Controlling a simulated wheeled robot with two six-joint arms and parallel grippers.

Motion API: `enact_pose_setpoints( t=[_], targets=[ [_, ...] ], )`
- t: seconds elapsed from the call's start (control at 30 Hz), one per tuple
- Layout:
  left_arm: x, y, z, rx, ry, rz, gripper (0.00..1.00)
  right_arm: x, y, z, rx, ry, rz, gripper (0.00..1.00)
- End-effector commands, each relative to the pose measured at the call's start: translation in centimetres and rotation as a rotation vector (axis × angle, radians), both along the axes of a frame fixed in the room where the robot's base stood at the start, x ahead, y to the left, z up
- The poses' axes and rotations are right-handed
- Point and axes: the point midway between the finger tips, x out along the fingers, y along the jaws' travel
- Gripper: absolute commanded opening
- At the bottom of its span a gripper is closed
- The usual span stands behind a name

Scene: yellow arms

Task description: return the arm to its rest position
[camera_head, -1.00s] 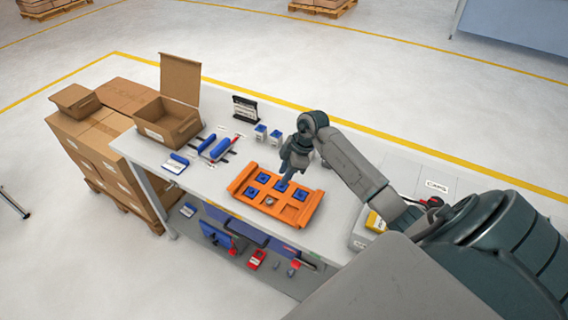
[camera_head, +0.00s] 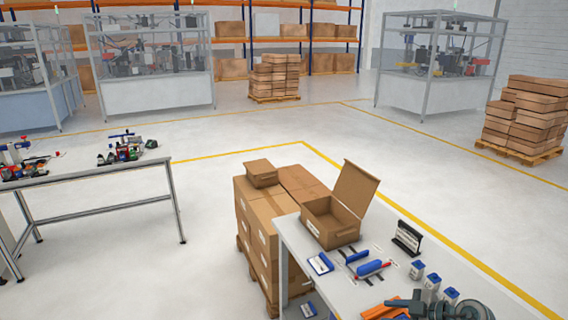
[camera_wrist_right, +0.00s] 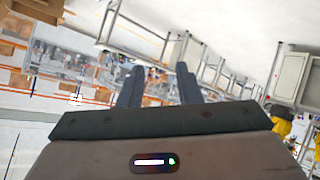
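My right arm (camera_head: 462,308) shows only in part at the lower right edge of the head view, over the front of the workbench. In the right wrist view my right gripper (camera_wrist_right: 159,80) has its two dark fingers spread apart, with nothing between them. That view looks out at the hall, tilted. An orange tray (camera_head: 385,309) on the bench is cut off by the bottom edge of the head view and partly hidden by the arm. My left gripper is in neither view.
The workbench (camera_head: 337,290) holds an open cardboard box (camera_head: 330,223), blue-handled tools (camera_head: 370,268), a black sign holder (camera_head: 408,237) and small blue-and-white containers (camera_head: 417,269). Stacked cartons (camera_head: 262,235) stand left of it. A second table (camera_head: 95,172) is farther left. Open floor lies beyond.

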Motion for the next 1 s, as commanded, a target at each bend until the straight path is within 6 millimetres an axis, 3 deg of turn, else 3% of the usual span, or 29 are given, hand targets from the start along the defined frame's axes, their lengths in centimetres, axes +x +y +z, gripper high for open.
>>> enact_pose_setpoints(
  t=[0.1,0.2,0.33,0.47,0.57,0.73,0.87,1.0],
  targets=[
    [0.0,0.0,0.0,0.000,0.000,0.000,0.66,-0.2,3.3,3.9,0.164,-0.253,-0.040,0.31],
    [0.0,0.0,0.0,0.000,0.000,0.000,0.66,-0.6,4.2,7.4,0.284,-0.438,-0.141,0.31],
    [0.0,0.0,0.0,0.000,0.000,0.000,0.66,-1.6,3.2,10.8,0.401,-0.609,-0.347,0.31],
    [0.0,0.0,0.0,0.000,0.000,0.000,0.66,-3.1,0.6,12.3,0.465,-0.683,-0.612,0.31],
    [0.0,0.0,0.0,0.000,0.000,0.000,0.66,-4.8,-1.9,11.8,0.469,-0.664,-0.832,0.31],
    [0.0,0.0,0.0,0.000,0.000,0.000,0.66,-8.8,-5.1,7.9,0.392,-0.477,-1.170,0.31],
    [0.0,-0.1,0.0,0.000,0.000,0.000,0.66,-13.3,-5.6,3.5,0.276,-0.221,-1.343,0.31],
    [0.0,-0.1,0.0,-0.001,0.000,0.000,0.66,-18.5,-4.4,-0.7,0.140,0.078,-1.404,0.31]
  ],
)
